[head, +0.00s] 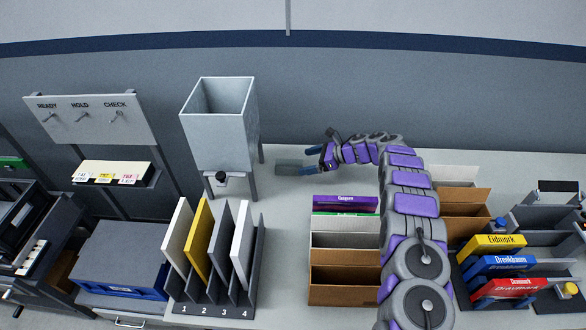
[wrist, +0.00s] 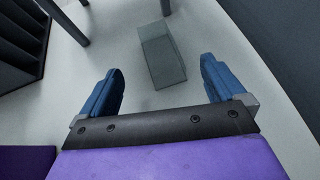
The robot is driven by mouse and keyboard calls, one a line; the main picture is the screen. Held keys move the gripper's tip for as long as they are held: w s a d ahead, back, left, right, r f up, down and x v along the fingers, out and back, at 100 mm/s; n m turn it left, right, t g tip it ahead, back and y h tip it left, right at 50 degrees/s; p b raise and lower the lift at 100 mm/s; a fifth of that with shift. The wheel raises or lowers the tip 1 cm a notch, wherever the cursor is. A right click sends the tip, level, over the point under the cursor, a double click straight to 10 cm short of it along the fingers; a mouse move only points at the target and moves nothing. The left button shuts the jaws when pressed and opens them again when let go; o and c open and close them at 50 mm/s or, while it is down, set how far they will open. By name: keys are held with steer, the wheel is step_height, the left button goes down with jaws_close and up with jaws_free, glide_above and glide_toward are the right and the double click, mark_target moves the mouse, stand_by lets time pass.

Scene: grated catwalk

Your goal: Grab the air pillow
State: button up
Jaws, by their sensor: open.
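The pillow's near end reaches about into the gap between the fingertips. I cannot tell whether a finger touches it.
A grey hopper (head: 219,125) on legs stands left of the pillow. A slotted rack (head: 215,290) with upright panels is at front left. Labelled boxes (head: 495,266) are at right. The table around the pillow is clear.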

mark_target(291, 163)
steer(key=x, duration=0.4)
steer(key=b+x, duration=0.1)
steer(key=x, duration=0.1)
steer(key=shift+a+r, duration=0.25)
steer(key=shift+r, duration=0.1)
steer(key=shift+w+a+f, duration=0.15)
steer(key=shift+f, duration=0.05)
steer(key=shift+d, duration=0.35)
steer(key=shift+a, duration=0.6)
steer(key=c, duration=0.4)
steer(key=shift+a, duration=0.15)
steer(key=c, duration=0.3)
steer(key=shift+d, duration=0.55)
steer(key=c, duration=0.5)
steer(key=shift+a, duration=0.1)
